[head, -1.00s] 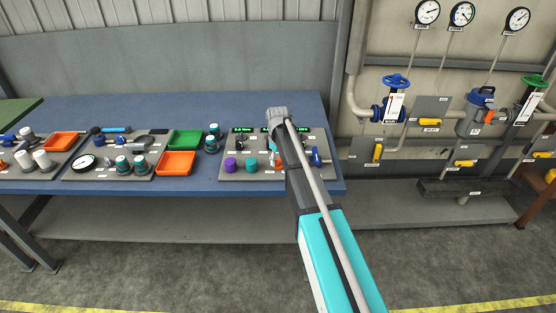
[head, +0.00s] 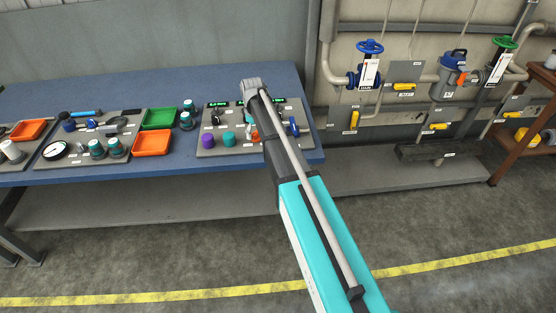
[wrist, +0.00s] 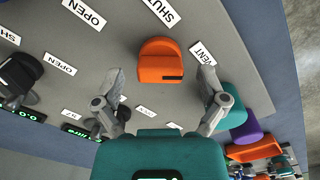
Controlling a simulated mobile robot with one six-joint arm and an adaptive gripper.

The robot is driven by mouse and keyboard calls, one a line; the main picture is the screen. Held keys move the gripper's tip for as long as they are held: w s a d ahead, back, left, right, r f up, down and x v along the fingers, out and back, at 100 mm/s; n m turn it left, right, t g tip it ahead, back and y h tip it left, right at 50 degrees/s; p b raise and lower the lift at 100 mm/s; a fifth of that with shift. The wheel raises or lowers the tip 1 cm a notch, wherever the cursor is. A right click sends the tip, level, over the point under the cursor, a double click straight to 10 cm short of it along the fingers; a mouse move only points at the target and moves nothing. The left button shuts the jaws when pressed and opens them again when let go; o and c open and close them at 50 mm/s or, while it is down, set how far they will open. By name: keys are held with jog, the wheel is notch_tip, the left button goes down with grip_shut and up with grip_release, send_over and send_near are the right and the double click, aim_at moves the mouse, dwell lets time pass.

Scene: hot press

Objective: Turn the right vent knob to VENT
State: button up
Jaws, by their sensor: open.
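An orange knob (wrist: 162,58) sits on the grey panel (wrist: 235,60) in the wrist view. A VENT label (wrist: 202,52) is to its right and a SHUT label (wrist: 160,10) above it. The knob carries a small dark mark at its lower right edge. My gripper (wrist: 163,74) is open, with one finger on each side of the knob and gaps showing between fingers and knob. In the head view the knob (head: 253,134) is mostly covered by my arm, and the fingertips are hidden.
Purple (head: 208,141) and teal (head: 229,138) knobs stand left of my arm on the panel, with a blue-handled valve (head: 294,126) on the right. Orange (head: 152,143) and green (head: 159,118) trays lie farther left on the bench. Wall pipes and valves are at the right.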

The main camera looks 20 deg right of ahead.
aim_at(256, 132)
jog(key=n, duration=0.3)
jog(key=shift+n, duration=0.4)
jog(key=n, duration=0.3)
jog(key=shift+n, duration=0.4)
notch_tip(256, 132, up, 14)
jog(key=p, duration=1.5)
jog(key=s+d+f+m+b, duration=0.1)
jog(key=s+m, duration=0.6)
jog(key=s, duration=0.7)
jog(key=s+f+m+b, duration=0.2)
jog(key=s+m, duration=0.6)
jog(key=s, duration=0.6)
jog(key=shift+s+d+f+b, duration=0.15)
jog(key=shift+d+f+b, duration=0.25)
jog(key=shift+b, duration=0.45)
jog(key=shift+s+m, duration=0.15)
jog(key=shift+m, duration=0.15)
